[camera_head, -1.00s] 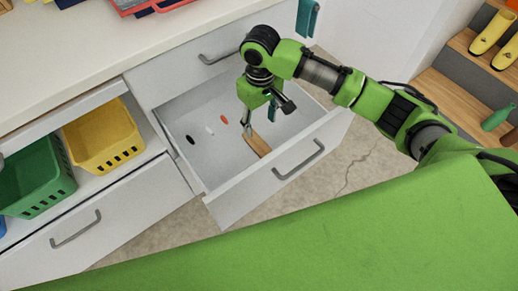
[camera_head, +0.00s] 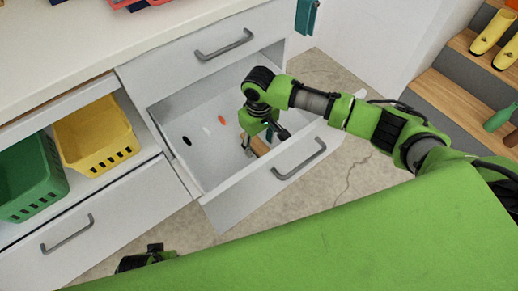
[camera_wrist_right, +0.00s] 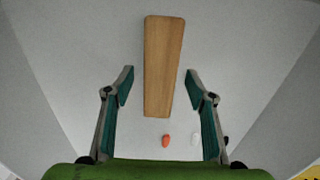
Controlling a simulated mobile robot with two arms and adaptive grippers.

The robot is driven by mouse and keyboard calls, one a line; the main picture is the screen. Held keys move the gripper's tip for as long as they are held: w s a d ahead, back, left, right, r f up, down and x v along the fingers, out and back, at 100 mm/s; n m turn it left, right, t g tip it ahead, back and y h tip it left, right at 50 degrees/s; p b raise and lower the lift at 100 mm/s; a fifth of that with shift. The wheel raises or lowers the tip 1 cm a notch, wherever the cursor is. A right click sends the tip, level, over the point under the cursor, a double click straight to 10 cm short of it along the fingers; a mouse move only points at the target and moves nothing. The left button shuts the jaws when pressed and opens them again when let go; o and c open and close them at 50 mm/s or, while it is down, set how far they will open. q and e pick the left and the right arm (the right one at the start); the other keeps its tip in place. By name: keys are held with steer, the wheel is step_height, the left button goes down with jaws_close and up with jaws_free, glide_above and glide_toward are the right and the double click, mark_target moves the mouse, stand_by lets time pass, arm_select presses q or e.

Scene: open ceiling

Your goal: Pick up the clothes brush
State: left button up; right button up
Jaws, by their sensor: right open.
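The clothes brush (camera_head: 260,146) shows as a flat wooden piece lying in the open drawer (camera_head: 232,191). In the right wrist view the brush (camera_wrist_right: 164,65) is a long tan bar, its near end between the two fingertips. My right gripper (camera_head: 249,150) is down inside the drawer over the brush. The right wrist view shows its fingers (camera_wrist_right: 159,87) open, one on each side of the wood with a gap on both sides. In the head view the gripper hides part of the brush. My left gripper (camera_head: 147,259) is only partly seen at the bottom left.
An orange item (camera_head: 221,119), a white item (camera_head: 208,129) and a dark oval item (camera_head: 186,141) lie in the drawer. Drawer walls surround my right gripper closely. A yellow basket (camera_head: 98,137) and a green basket (camera_head: 33,180) stand on the shelf at left.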

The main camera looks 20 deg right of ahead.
mark_target(259, 146)
arm_select(q)
steer(key=shift+r, duration=0.4)
arm_select(e)
steer(key=shift+f, duration=0.3)
steer(key=c, duration=1.3)
steer(key=shift+o, duration=0.2)
